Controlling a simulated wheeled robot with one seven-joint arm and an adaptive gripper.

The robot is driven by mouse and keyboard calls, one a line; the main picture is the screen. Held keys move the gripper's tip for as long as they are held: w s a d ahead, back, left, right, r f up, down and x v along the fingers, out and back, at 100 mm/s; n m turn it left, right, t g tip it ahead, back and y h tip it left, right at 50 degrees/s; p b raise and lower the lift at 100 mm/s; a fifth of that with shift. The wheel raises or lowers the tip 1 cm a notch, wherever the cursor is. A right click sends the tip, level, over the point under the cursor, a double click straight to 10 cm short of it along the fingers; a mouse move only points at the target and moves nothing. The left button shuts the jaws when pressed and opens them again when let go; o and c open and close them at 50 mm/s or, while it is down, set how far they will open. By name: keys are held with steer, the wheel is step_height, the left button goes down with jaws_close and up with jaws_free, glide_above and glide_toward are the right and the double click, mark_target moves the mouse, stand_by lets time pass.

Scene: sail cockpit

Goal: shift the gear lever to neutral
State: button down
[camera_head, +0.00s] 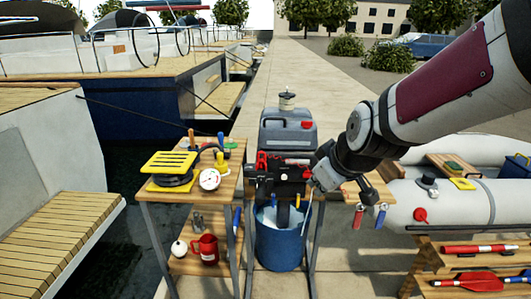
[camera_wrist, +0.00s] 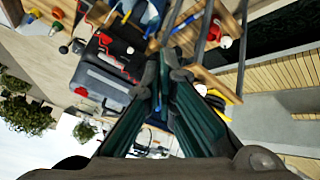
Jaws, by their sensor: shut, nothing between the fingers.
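A black outboard motor (camera_head: 280,172) with red parts is clamped on a stand in the middle of the head view, above a blue bucket (camera_head: 281,243). A red lever-like part (camera_head: 262,161) shows on its left side; I cannot tell for sure whether it is the gear lever, or its position. My gripper (camera_head: 318,182) is at the motor's right side, shut and empty. In the wrist view, my gripper's dark green fingers (camera_wrist: 159,72) meet near the middle. They hide part of what lies behind them, and contact with the motor cannot be told.
A wooden table (camera_head: 150,196) at left carries a yellow slatted item (camera_head: 170,162) and a white gauge (camera_head: 209,179). A red mug (camera_head: 205,248) is on its lower shelf. A grey inflatable boat (camera_head: 455,203) lies at right.

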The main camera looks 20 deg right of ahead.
steer(key=w+d+f+n+t+h+b, duration=0.9)
steer(key=w+d+f+n+b, duration=0.8)
steer(key=w+n, duration=0.5)
steer(key=shift+d+f+n+t+h, duration=0.3)
steer(key=shift+d+f+n+t, duration=0.7)
steer(key=shift+f+n+t, duration=0.5)
steer(key=shift+r, duration=0.15)
